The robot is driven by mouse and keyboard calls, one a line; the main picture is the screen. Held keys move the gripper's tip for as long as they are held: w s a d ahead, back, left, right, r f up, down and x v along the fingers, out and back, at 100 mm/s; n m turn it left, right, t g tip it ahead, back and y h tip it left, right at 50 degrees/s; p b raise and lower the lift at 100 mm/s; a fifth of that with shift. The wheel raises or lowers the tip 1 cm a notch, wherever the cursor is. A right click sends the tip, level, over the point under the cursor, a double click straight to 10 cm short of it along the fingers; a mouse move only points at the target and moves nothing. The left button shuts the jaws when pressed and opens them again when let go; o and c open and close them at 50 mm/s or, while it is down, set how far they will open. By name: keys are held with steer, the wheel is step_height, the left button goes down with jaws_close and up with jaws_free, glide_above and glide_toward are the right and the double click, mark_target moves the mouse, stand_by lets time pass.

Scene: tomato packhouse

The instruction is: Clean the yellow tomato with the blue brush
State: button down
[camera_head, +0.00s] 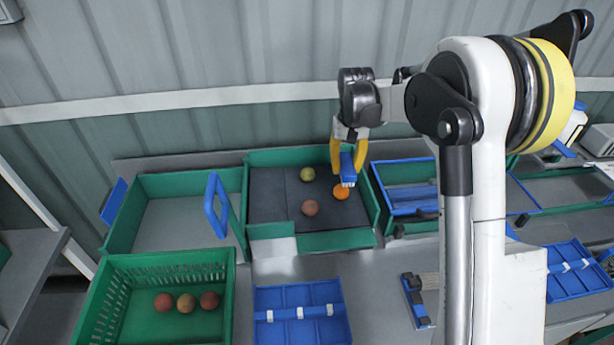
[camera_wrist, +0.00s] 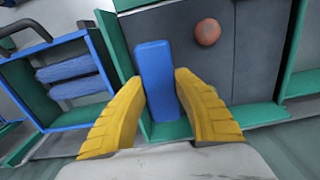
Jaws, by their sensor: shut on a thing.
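My gripper (camera_head: 348,157) has yellow fingers and is shut on the blue brush (camera_head: 347,170), whose pale bristles point down. The blue back of the brush (camera_wrist: 155,75) shows between the fingers (camera_wrist: 157,90) in the wrist view. The yellow tomato (camera_head: 307,174) lies on the dark floor of the green-walled tray (camera_head: 350,239), left of the brush in the head view. An orange tomato (camera_head: 341,193) lies just below the bristles in that view; I cannot tell whether they touch. A red tomato (camera_head: 310,208) lies nearer the tray's front and shows in the wrist view (camera_wrist: 207,32).
A green crate (camera_head: 165,262) at the front left holds several reddish tomatoes. An empty green tray (camera_head: 118,225) with a blue handle (camera_head: 211,205) stands to the left. A blue divided tray (camera_head: 300,312) lies in front. A blue-framed bin (camera_head: 405,208) stands right of the tomato tray.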

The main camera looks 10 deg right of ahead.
steer(key=s+r, duration=0.1)
steer(key=s, duration=1.1)
steer(key=shift+r, duration=0.4)
